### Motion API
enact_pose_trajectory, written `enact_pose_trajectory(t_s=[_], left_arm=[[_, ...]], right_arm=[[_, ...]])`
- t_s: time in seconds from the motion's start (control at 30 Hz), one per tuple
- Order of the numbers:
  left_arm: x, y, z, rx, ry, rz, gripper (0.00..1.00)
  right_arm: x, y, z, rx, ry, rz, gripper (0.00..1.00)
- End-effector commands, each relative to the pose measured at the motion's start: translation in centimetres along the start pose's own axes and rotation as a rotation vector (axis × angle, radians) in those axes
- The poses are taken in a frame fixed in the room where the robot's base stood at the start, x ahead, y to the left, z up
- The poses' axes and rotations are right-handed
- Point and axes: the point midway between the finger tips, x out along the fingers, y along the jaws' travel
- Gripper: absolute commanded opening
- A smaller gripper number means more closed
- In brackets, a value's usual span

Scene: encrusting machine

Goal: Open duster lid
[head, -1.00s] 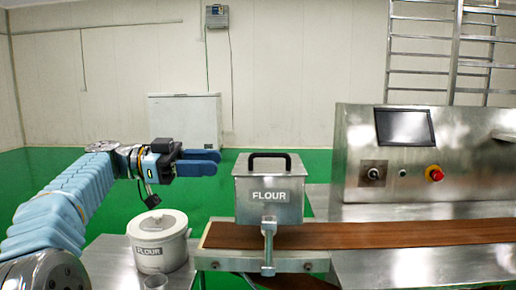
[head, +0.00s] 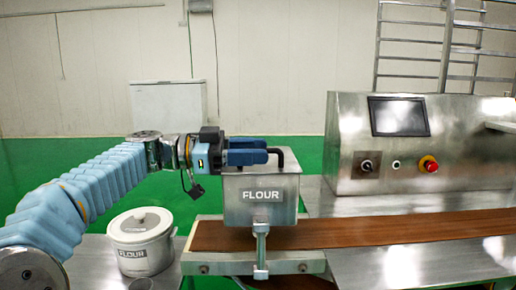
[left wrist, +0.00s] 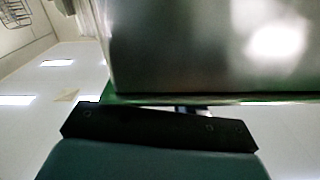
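The duster (head: 261,213) is a square metal box labelled FLOUR, standing at the left end of the brown conveyor belt in the head view. Its flat lid looks closed. My left gripper (head: 266,151) is at this handle, just above the lid, fingers pointing right. I cannot tell whether it is open or shut on the handle. In the left wrist view, a dark-edged finger (left wrist: 155,130) lies close to a shiny metal surface (left wrist: 200,45). My right gripper is not in view.
A white lidded FLOUR bucket (head: 140,240) stands left of the duster, below my left arm. The brown belt (head: 390,229) runs right and is clear. A steel control panel (head: 425,160) with a red button stands behind it at the right.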

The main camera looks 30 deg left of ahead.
Motion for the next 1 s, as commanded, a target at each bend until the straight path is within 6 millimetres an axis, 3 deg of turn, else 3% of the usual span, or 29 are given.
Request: enact_pose_trajectory(t_s=[0.13, 0.4, 0.67, 1.0], left_arm=[[1.05, 0.03, 0.00, -0.001, 0.000, 0.001, 0.38], [1.20, 0.02, 0.05, 0.000, -0.001, 0.000, 0.38], [1.17, 0.00, 0.05, 0.000, -0.001, -0.001, 0.00], [1.18, -0.05, 0.05, -0.002, -0.002, -0.002, 0.00]], right_arm=[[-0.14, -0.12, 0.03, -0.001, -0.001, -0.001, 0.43], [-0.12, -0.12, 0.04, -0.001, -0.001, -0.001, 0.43], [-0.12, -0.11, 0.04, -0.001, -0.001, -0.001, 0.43], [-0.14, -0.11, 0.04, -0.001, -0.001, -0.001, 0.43]])
